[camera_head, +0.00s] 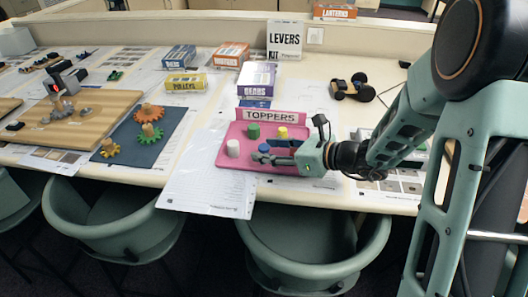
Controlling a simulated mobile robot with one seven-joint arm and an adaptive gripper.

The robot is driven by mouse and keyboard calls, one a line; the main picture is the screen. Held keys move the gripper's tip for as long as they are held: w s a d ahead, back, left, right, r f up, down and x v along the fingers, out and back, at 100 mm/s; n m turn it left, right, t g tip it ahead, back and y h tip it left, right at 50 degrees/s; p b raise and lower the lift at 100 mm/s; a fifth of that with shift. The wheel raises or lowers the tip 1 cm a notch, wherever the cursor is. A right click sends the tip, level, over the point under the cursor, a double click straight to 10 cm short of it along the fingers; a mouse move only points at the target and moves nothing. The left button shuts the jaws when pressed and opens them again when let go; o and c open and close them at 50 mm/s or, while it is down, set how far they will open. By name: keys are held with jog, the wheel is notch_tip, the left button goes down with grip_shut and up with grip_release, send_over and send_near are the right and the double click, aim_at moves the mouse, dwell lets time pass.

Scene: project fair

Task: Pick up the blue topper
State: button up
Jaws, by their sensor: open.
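The pink toppers tray (228,163) lies on the long table in the head view, with a "TOPPERS" sign (270,116) at its back. The small blue topper (264,148) is on the tray, partly hidden by my gripper. My gripper (261,154) reaches in from the right, low over the tray, with its fingers pointing left. It is open, and its fingertips are at or right beside the blue topper. I cannot tell whether they touch it. A white topper (233,149) stands to the left, a green topper (253,131) behind, and a yellow topper (282,132) behind right.
A "LEVERS" sign (285,40) is farther back. Orange and yellow gears (149,132) lie left on a dark mat. Green chairs (115,220) line the table's front edge.

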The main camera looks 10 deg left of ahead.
jog(key=shift+x, duration=0.85)
jog(key=shift+c, duration=0.4)
jog(key=c, duration=0.9)
jog(key=shift+r, duration=0.15)
